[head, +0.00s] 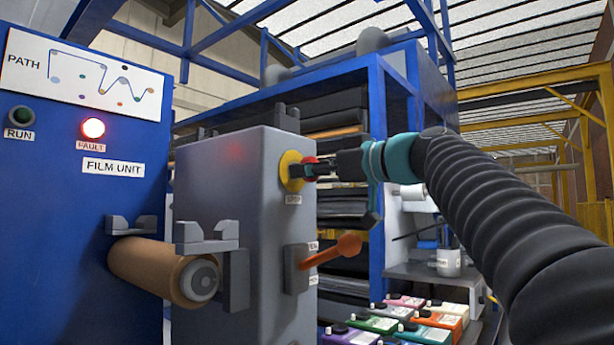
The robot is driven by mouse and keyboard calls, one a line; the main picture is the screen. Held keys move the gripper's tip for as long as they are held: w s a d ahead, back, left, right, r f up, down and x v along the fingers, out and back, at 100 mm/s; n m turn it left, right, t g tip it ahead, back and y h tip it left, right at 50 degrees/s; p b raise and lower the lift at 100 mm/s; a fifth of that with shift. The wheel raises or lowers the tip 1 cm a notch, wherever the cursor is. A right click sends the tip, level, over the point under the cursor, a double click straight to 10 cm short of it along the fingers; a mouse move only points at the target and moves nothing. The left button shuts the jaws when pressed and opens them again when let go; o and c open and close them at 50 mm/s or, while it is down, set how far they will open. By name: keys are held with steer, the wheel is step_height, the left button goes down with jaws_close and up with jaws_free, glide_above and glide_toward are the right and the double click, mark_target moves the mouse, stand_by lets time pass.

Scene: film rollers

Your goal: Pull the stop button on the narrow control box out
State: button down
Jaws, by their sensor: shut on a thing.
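The narrow control box (240,180) is a tall grey box standing in the middle of the head view. The stop button (309,160) is red on a round yellow base (289,172), on the right-hand face of the box near its top, above a small label. My gripper (312,169) comes in from the right, roughly level, and is shut on the stop button. Its dark fingers hide most of the button, so I cannot tell how far it stands out from the base.
An orange lever (335,250) sticks out below the button. A brown film roll (160,270) rests in brackets at left. The blue film unit panel (80,200) has a lit red fault lamp (93,128). Several coloured cartons (405,318) lie at lower right.

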steer(key=shift+f, duration=0.1)
steer(key=c, duration=0.5)
jaws_free()
steer(key=shift+s+d, duration=0.1)
steer(key=shift+d, duration=0.1)
steer(key=v, duration=1.2)
